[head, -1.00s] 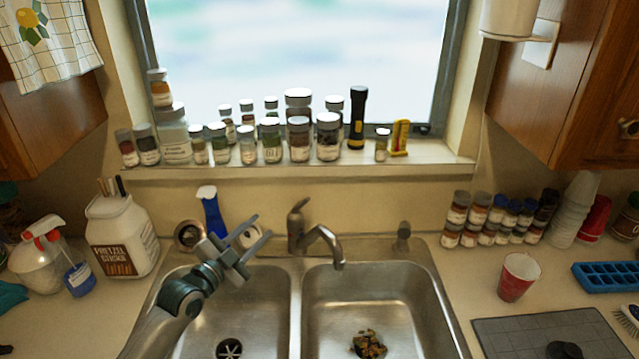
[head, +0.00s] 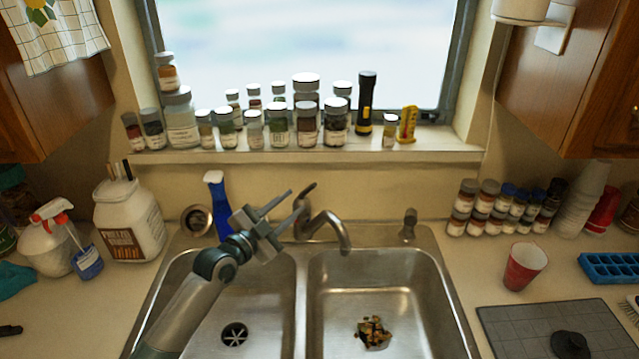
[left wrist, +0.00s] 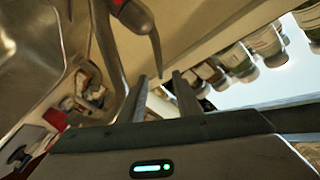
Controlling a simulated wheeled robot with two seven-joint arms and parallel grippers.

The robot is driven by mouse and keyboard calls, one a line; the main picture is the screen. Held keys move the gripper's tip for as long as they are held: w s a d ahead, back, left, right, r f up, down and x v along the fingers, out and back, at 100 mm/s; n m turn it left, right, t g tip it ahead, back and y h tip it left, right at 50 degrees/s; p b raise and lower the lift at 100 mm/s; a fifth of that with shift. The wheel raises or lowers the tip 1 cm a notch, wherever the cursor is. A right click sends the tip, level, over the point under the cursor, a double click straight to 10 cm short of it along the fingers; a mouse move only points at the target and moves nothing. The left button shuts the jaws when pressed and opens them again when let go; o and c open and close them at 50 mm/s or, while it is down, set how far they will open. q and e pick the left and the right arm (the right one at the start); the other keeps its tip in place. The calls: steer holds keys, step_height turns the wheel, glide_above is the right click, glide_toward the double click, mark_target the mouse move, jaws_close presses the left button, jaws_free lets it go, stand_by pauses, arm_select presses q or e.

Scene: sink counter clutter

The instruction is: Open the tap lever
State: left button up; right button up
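The metal tap (head: 330,222) stands behind the double sink, near its divider. Its lever (head: 304,188) sticks up at the top and leans right. My left gripper (head: 297,202) comes in over the left basin, with its two fingers apart and nothing between them. The fingertips are close to the left side of the lever; I cannot tell whether they touch it. In the left wrist view, the open fingers (left wrist: 160,75) point toward a dark, curved, tapering tap part, probably the lever (left wrist: 152,40). My right gripper is not in view.
Jars line the window sill (head: 420,147) above the tap. Food scraps (head: 373,332) lie in the right basin. A red cup (head: 523,266) stands on the right counter.

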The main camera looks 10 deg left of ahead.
mark_target(308, 190)
arm_select(q)
steer(key=b+x, duration=0.4)
steer(key=x, duration=0.9)
steer(key=shift+w+b, duration=0.25)
steer(key=shift+b, duration=0.05)
jaws_close()
